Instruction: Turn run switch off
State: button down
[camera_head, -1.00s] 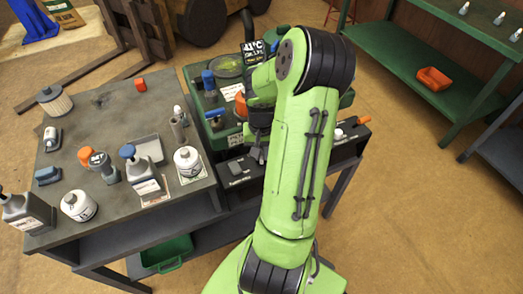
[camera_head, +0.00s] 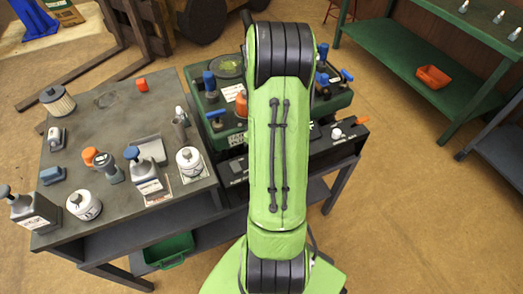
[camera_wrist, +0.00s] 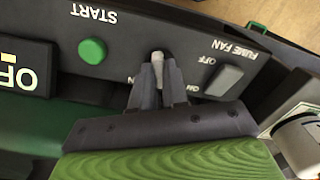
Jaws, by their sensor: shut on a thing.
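In the wrist view my gripper (camera_wrist: 160,82) is shut around a small pale-tipped toggle lever (camera_wrist: 157,58) on a dark control panel (camera_wrist: 128,62). The lever appears to be the run switch. Its label is mostly hidden by my fingers; only a letter or so shows beside them, so its on or off position cannot be read. In the head view my own arm hides the gripper and the lever. The panel's right part (camera_head: 346,146) shows at the front of the green machine (camera_head: 330,102).
Beside the lever are a green START button (camera_wrist: 92,51) and a FUME FAN rocker (camera_wrist: 223,80). A black OFF plate (camera_wrist: 22,75) is at the left. In the head view, a grey table (camera_head: 112,112) with several bottles stands left; a green bench (camera_head: 400,50) is at right.

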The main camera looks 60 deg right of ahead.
jog(key=shift+n, duration=0.6)
jog(key=c, duration=1.1)
grip_release()
jog(key=shift+c, duration=0.2)
jog(key=shift+r, duration=0.15)
notch_tip(320, 180, up, 16)
jog(key=p, duration=0.5)
jog(key=shift+f, duration=0.25)
